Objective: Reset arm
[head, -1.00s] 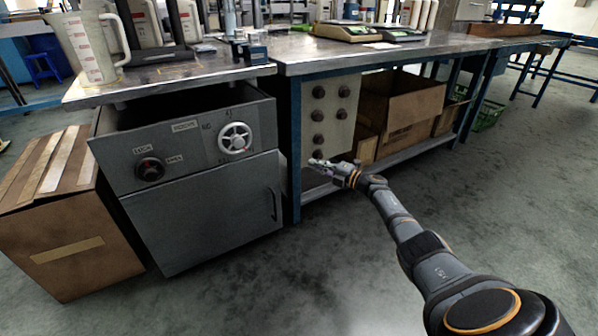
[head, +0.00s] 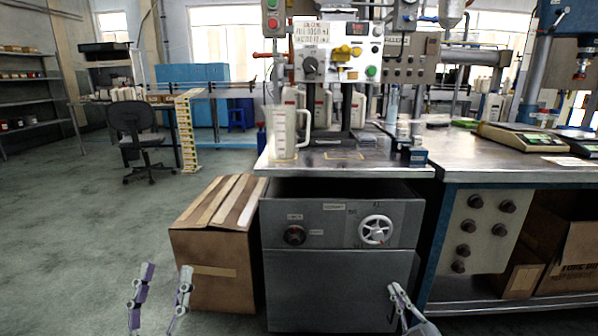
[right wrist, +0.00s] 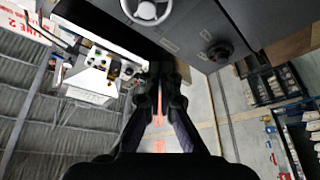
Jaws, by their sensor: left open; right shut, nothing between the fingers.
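My left gripper (head: 159,296) shows at the bottom left of the head view, its two fingers apart with nothing between them. It is in front of the cardboard box, over the floor. My right gripper (head: 396,292) shows at the bottom right of the head view, in front of the grey cabinet (head: 330,285). Its fingers are together and hold nothing. In the right wrist view the right gripper (right wrist: 160,72) also shows shut, pointing toward the filling machine area. The arms behind both grippers are mostly out of view.
A cardboard box (head: 212,262) stands left of the cabinet. The cabinet carries a white handwheel (head: 376,230) and a dark knob (head: 294,235). A clear measuring jug (head: 282,133) stands on the metal bench top. A chair (head: 138,140) is farther left. The floor at left is free.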

